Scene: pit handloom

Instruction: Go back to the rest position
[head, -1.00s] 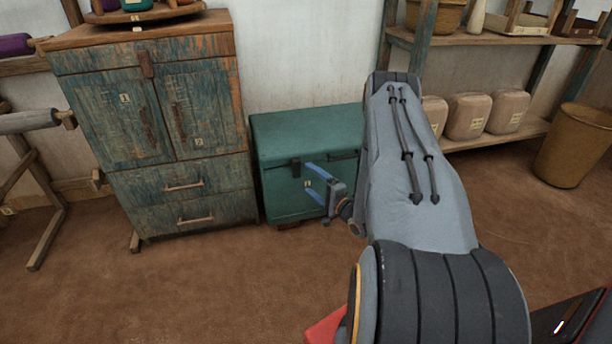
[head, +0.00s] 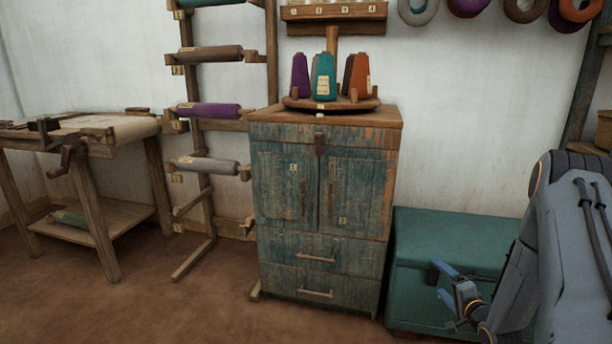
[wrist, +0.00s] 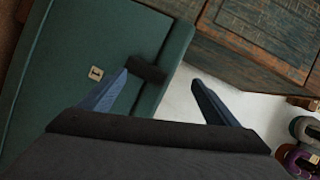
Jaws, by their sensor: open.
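My gripper (head: 447,283) is at the lower right of the head view, in front of the green chest (head: 450,240). Its two blue fingers are apart with nothing between them. In the wrist view my gripper (wrist: 160,82) shows open, with the green chest (wrist: 60,75) behind and to the left. The chest's lid is shut, and a dark latch (wrist: 148,70) shows near the left finger. Whether the fingers touch the chest cannot be told, but they look apart from it.
A worn blue-green cabinet (head: 320,215) with shut doors and drawers stands left of the chest. Cones of yarn stand on a round wooden stand (head: 330,103) on it. A roller rack (head: 200,110) and a wooden table (head: 95,135) are further left. The brown floor (head: 130,300) in front is clear.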

